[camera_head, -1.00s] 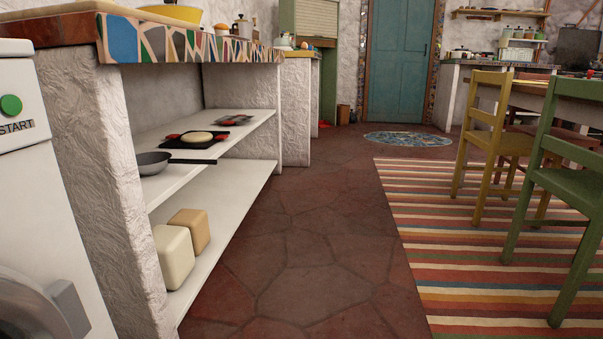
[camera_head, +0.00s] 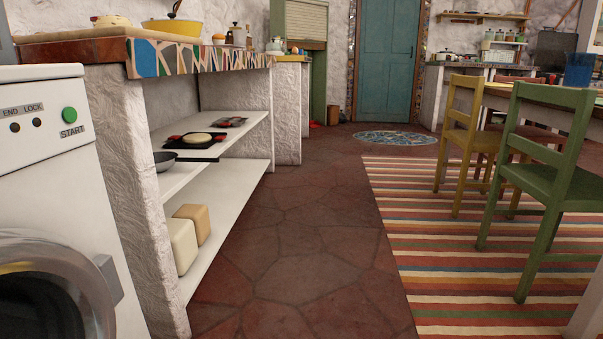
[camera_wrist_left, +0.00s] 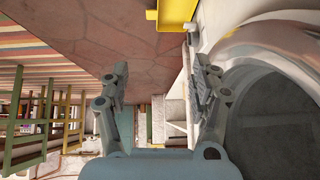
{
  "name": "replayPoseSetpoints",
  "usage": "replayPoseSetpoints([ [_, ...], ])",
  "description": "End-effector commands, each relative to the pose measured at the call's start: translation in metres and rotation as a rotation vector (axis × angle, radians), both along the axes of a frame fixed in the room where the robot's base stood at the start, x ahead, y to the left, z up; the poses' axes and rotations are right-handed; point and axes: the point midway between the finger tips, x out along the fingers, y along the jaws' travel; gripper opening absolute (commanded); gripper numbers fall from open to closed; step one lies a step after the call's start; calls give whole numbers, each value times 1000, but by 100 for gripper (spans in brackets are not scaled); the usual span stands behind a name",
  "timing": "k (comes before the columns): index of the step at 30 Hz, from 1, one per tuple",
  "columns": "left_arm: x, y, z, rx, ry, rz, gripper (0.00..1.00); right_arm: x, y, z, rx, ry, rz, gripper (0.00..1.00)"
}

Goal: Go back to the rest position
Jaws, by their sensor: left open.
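My left gripper (camera_wrist_left: 157,85) shows in the left wrist view with its two fingers spread apart and nothing between them. It is close to the round door (camera_wrist_left: 265,70) of the white washing machine, on the right of that view. In the head view neither gripper is in sight. My right gripper is in no frame.
The washing machine (camera_head: 60,190) stands at the left. Beside it is the mosaic counter (camera_head: 190,57) with open white shelves (camera_head: 225,195) holding pans and blocks. Stone floor (camera_head: 290,240) is clear in the middle. A striped rug (camera_head: 440,260), a yellow chair (camera_head: 458,140) and a green chair (camera_head: 550,175) are at right.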

Motion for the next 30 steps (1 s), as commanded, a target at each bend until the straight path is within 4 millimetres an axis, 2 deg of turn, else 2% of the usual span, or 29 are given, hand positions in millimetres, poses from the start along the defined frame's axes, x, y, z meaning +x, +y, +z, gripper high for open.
replayPoseSetpoints([
  [2,-3,2,-1,3,15,3,64,-3,-2,-1,-3,15,-3,40],
  [8,-24,10,-20,13,88,11,64,-24,-10,-20,-13,89,-11,40],
  [13,-55,20,-37,24,186,25,64,-55,-20,-37,-24,186,-24,40],
  [17,-94,30,-46,34,296,38,64,-94,-30,-46,-34,296,-38,40],
  [24,-188,44,-42,48,515,65,64,-188,-44,-42,-48,516,-65,40],
  [27,-215,46,-38,51,575,73,64,-215,-46,-38,-51,575,-73,40],
  [30,-231,47,-37,52,609,75,64,-232,-47,-37,-52,609,-75,40],
])
